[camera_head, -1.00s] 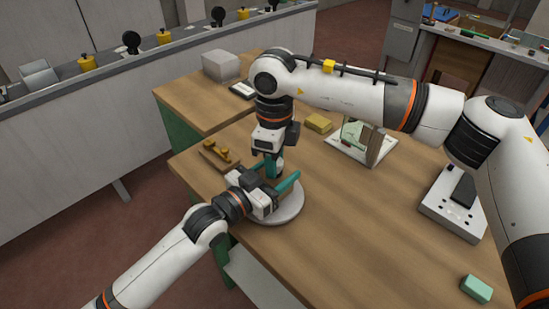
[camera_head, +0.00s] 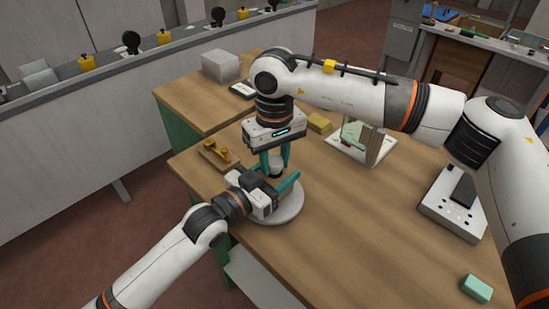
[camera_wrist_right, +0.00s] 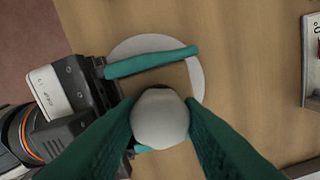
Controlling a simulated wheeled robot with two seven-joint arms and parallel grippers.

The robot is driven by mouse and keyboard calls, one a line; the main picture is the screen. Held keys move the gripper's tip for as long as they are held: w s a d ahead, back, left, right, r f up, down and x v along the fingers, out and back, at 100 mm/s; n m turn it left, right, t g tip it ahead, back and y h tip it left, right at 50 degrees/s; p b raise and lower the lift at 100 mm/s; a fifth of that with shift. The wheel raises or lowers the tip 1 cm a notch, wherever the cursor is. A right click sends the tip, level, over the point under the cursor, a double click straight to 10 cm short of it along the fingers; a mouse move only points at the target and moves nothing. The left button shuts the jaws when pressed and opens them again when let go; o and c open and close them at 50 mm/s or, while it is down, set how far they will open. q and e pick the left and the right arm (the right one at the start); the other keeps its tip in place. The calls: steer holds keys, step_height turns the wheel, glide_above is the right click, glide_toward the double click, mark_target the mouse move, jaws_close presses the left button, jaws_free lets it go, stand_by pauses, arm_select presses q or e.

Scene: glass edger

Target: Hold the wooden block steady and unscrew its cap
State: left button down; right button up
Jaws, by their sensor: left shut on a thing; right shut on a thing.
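The wooden block (camera_wrist_right: 174,78) shows in the right wrist view as a brown top above a white round base (camera_head: 291,217). My left gripper (camera_head: 282,190) is shut on the block from the left, with one green finger along its far side. A pale, faceted cap (camera_wrist_right: 160,118) sits over the block. It also shows in the head view (camera_head: 277,170). My right gripper (camera_head: 275,167) points straight down and is shut on the cap, a green finger on each side. The fingers hide most of the block in the head view. I cannot see the thread.
A small wooden rack (camera_head: 219,156) lies left of the base. A yellow block (camera_head: 319,122) and a board stand (camera_head: 360,145) are behind to the right. A grey device (camera_head: 452,206) and a green block (camera_head: 477,288) lie on the right. The table's front middle is clear.

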steer(key=n, duration=0.6)
steer(key=o, duration=1.1)
steer(key=shift+c, duration=0.2)
